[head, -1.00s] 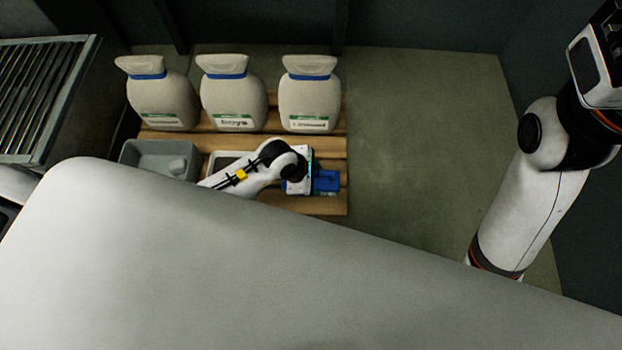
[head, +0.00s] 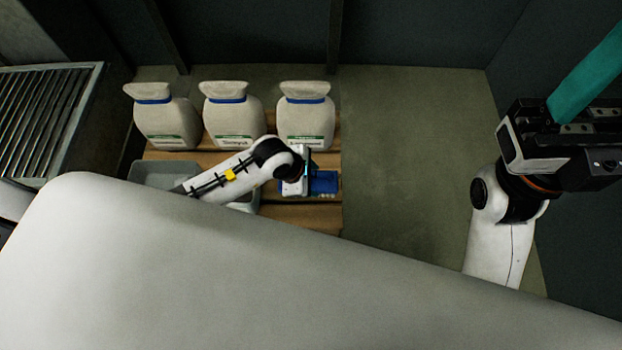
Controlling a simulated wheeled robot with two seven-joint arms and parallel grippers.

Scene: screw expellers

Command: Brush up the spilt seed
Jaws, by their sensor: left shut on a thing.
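My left gripper (head: 304,172) is shut on a blue, flat, pan-like piece (head: 325,181). It holds this low over the wooden slats, right of a pale tub. A few pale specks show along the near edge of the blue piece; I cannot tell whether they are seed. My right gripper (head: 556,122) is raised at the right. A teal bar (head: 592,72) rises from its black jaws and runs out of the picture; the fingertips are not clear. No other spilt seed can be made out.
Three pale sacks with blue ties (head: 305,118) stand along the back of the slatted wooden pallet (head: 300,216). A grey tub (head: 165,174) sits at its left. A metal grille (head: 45,115) is at far left. The floor (head: 410,150) right of the pallet is clear.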

